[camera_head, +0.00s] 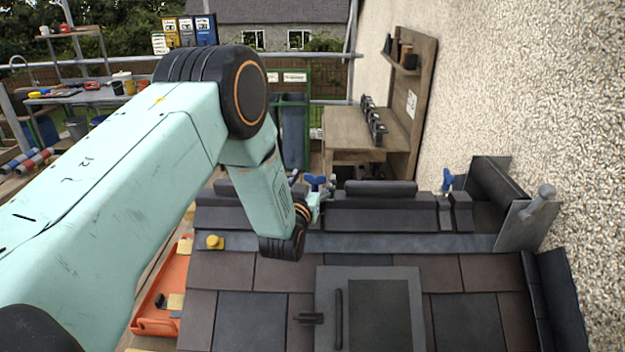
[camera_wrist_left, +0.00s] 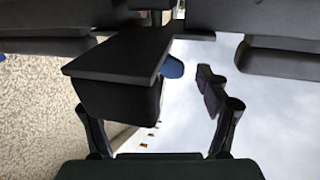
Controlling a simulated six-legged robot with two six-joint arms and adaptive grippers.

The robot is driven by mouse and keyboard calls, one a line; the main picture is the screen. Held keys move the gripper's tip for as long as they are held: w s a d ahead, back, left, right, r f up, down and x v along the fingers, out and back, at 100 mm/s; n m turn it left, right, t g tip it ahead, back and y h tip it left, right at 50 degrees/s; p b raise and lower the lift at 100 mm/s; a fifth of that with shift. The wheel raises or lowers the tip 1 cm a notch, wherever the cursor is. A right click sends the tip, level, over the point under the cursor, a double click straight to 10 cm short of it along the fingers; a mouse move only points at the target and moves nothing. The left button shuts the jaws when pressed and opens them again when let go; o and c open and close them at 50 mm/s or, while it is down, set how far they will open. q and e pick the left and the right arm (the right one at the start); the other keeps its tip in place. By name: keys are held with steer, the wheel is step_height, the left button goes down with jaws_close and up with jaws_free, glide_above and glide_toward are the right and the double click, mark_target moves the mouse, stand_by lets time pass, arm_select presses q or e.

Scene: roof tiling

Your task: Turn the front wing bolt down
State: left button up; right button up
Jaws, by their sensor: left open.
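Two blue wing bolts stand along the dark ridge at the roof's top. One wing bolt (camera_head: 315,181) is beside my left gripper, partly hidden by it; the other wing bolt (camera_head: 447,179) is farther right, near the wall. My left gripper (camera_head: 322,193) reaches in from the left, low at the ridge, its fingers small and partly hidden by the wrist. In the left wrist view its fingers are spread, with a dark block (camera_wrist_left: 118,100) showing between them. A bit of blue (camera_wrist_left: 173,68) shows behind that block. Contact cannot be told. My right gripper is out of view.
Dark ridge caps (camera_head: 380,189) lie to either side of the near wing bolt. A grey bracket (camera_head: 524,221) stands by the rough wall at right. A framed hatch (camera_head: 372,318) lies in the tiles below. An orange tray (camera_head: 155,297) is at left.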

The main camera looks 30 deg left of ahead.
arm_select(q)
steer(key=shift+a+f, duration=0.1)
steer(key=shift+c, duration=0.6)
steer(key=shift+w+d, duration=0.25)
steer(key=shift+w, duration=0.05)
steer(key=c, duration=0.4)
steer(key=shift+s+a, duration=0.1)
steer(key=shift+a, duration=0.1)
steer(key=c, duration=0.5)
steer(key=shift+d, duration=0.1)
steer(key=shift+c, duration=0.8)
steer(key=shift+a+m+h, duration=0.25)
steer(key=shift+m+h, duration=0.45)
steer(key=shift+h, duration=0.4)
steer(key=shift+d+m+h, duration=0.1)
steer(key=shift+m+h, duration=0.2)
steer(key=shift+h, duration=0.1)
